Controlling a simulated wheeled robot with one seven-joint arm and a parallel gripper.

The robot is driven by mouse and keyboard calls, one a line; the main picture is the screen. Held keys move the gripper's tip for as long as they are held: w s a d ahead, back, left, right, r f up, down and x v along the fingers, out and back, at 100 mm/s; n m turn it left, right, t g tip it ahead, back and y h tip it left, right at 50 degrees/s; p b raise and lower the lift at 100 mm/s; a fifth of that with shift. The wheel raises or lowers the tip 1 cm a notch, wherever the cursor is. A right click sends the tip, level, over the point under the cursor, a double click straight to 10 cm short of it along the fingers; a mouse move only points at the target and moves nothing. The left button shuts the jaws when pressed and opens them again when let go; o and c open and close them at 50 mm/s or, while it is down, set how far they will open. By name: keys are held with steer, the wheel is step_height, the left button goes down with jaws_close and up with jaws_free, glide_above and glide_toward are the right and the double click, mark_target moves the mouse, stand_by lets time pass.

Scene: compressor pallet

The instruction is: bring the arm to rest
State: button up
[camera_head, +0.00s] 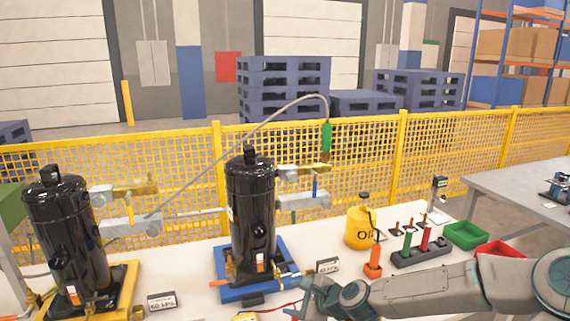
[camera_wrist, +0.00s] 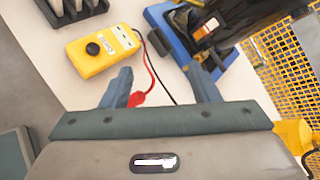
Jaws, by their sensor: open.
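My arm (camera_head: 425,291) reaches in from the right, low over the front of the white table in the head view. My gripper's fingertips are hard to make out there. In the wrist view my gripper (camera_wrist: 160,85) is open, with two blue-grey fingers spread apart and no object held between them. A red lead and a black lead run across the table in the gap between the fingers. A yellow meter (camera_wrist: 102,50) with a black dial lies to the left of the fingers. A blue base (camera_wrist: 178,38) with a black compressor (camera_head: 252,215) stands beyond the right finger.
A second black compressor (camera_head: 66,235) stands on a yellow base at left. A yellow oil jug (camera_head: 360,228), an orange bottle (camera_head: 373,263), a tool rack (camera_head: 420,256), a green bin (camera_head: 466,235) and a red bin (camera_head: 500,249) stand near my arm. A yellow mesh fence (camera_head: 360,150) runs behind.

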steer(key=s+d+f+n+g+h, duration=0.3)
steer(key=s+f+n+g+h, duration=0.2)
steer(key=s+n, duration=0.5)
steer(key=s+d+r+n+h, duration=0.1)
steer(key=s+d+r+n, duration=0.3)
steer(key=s+r, duration=0.3)
steer(key=s+d+r+n+h+b, duration=0.1)
steer(key=s+d+r+n+h, duration=0.1)
steer(key=s+d+r+n, duration=0.2)
steer(key=s+d+r, duration=0.1)
steer(key=s+r, duration=0.2)
steer(key=s, duration=0.2)
steer(key=shift+d+r+n, duration=0.15)
steer(key=shift+r+n, duration=0.15)
